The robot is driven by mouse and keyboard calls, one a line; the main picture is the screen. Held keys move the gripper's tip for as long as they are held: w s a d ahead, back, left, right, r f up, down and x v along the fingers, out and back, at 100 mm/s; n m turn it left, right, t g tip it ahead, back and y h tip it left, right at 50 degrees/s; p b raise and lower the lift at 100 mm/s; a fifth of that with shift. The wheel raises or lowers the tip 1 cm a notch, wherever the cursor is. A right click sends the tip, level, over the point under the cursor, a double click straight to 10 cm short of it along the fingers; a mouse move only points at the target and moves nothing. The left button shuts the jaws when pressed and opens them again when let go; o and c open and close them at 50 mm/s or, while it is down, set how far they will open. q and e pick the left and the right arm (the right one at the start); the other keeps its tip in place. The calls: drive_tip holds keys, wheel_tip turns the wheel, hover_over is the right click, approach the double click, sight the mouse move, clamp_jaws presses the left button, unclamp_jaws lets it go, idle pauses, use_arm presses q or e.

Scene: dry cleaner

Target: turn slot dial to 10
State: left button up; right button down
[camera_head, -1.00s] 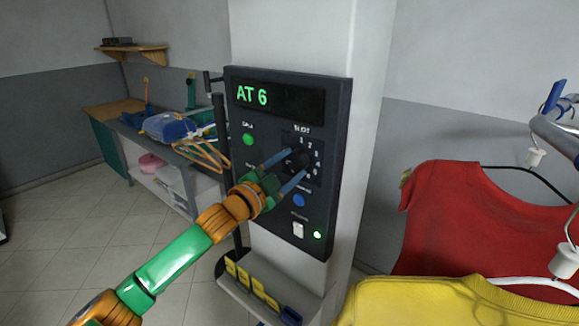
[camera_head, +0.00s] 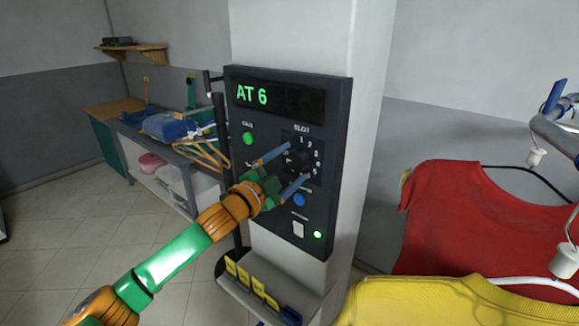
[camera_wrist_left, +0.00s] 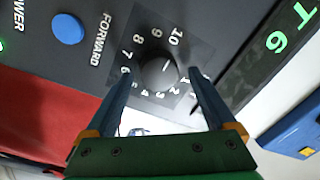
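The black slot dial (camera_head: 299,158) is on the dark control panel (camera_head: 262,210), ringed by white numbers. In the left wrist view the dial (camera_wrist_left: 158,74) has a short white mark on its face, right of centre, pointing up and right; I cannot tell exactly which number it meets. The numeral 10 (camera_wrist_left: 176,37) is above and right of it there. My left gripper (camera_head: 296,162) is open in front of the dial, its blue fingers spread to either side; in the wrist view the fingers (camera_wrist_left: 160,73) show clear gaps from the dial. My right gripper is out of view.
The display (camera_head: 252,95) reads AT 6. A green button (camera_head: 248,139), a blue button (camera_head: 299,200) and a white switch (camera_head: 298,230) are near the dial. A ledge with yellow tags (camera_head: 244,275) is below. Red (camera_head: 450,215) and yellow (camera_head: 440,303) shirts hang at right.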

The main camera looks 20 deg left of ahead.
use_arm(q)
drive_tip(key=shift+s+a+f, duration=0.1)
drive_tip(key=shift+s+f, duration=0.1)
drive_tip(key=b+v, duration=0.4)
drive_tip(key=v, duration=0.2)
drive_tip(key=shift+s, duration=0.3)
drive_tip(key=shift+r, duration=0.15)
